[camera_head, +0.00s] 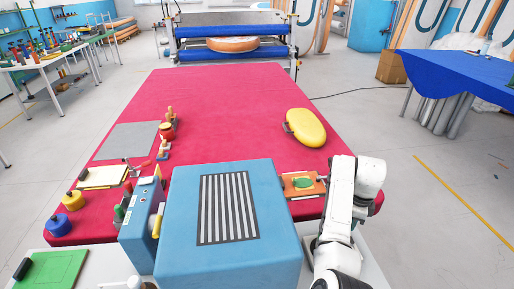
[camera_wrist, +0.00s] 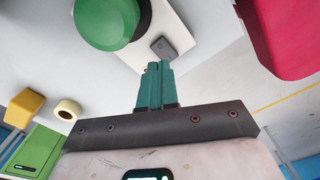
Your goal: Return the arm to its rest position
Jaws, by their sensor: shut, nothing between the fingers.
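My white arm (camera_head: 345,215) is folded at the right of the blue box with the striped panel, by the near right corner of the red table. My gripper is not clearly visible in the head view. In the wrist view my gripper (camera_wrist: 156,68) has its teal fingers together and holds nothing. Its fingertips point toward a white plate (camera_wrist: 178,22) carrying a large green round part (camera_wrist: 104,22) and a small grey block (camera_wrist: 163,47). I cannot tell how far apart they are.
The blue box (camera_head: 182,240) stands close left of my arm. An orange board (camera_head: 302,193) lies beside it, and a yellow oval piece (camera_head: 306,128) lies farther back. The red table (camera_head: 225,110) is mostly clear in the middle. Floor is open at right.

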